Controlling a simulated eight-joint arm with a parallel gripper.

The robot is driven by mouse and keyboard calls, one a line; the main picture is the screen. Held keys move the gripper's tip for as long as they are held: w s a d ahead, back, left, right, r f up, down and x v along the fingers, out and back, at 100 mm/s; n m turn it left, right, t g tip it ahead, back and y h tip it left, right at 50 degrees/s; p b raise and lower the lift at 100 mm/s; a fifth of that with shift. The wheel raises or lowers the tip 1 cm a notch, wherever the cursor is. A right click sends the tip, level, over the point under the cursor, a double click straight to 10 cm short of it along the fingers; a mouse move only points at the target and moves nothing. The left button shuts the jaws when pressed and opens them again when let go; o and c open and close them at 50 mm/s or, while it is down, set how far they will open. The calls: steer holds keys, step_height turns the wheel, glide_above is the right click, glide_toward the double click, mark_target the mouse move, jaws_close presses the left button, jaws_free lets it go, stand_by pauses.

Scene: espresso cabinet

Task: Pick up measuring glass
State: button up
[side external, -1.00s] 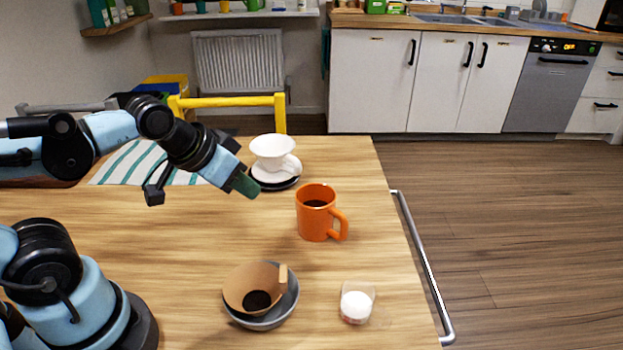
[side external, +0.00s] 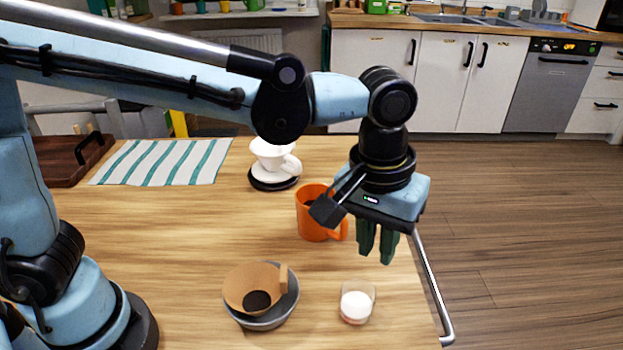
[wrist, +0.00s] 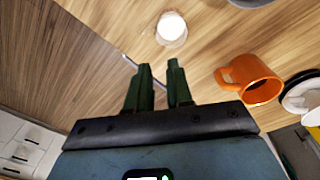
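The measuring glass (side external: 357,303) is a small clear cup with white contents. It stands upright near the table's right front edge. In the wrist view it shows at the top (wrist: 171,27), beyond my fingertips. My gripper (side external: 377,258) hangs above the table's right edge, fingers pointing down, behind and above the glass and apart from it. In the wrist view a narrow gap shows between the two green fingers (wrist: 160,66), with nothing held.
An orange mug (side external: 312,222) stands close left of my gripper, partly hidden by it. A grey bowl (side external: 287,311) with a paper filter (side external: 243,285) is left of the glass. A white dripper (side external: 271,155) stands behind. A metal rail (side external: 428,280) runs along the right edge.

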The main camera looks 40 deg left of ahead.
mark_target(389, 316)
steer(key=shift+g+y, duration=0.3)
steer(key=shift+g, duration=0.1)
steer(key=shift+s+d+f, duration=0.1)
steer(key=shift+d+f, duration=0.65)
steer(key=shift+f, duration=1.5)
steer(key=shift+s+d+f, duration=0.1)
steer(key=shift+d+f, duration=0.6)
steer(key=shift+f, duration=1.5)
steer(key=shift+s+d+f, duration=0.1)
steer(key=shift+d+f, duration=0.65)
steer(key=shift+f, duration=1.5)
jaws_close()
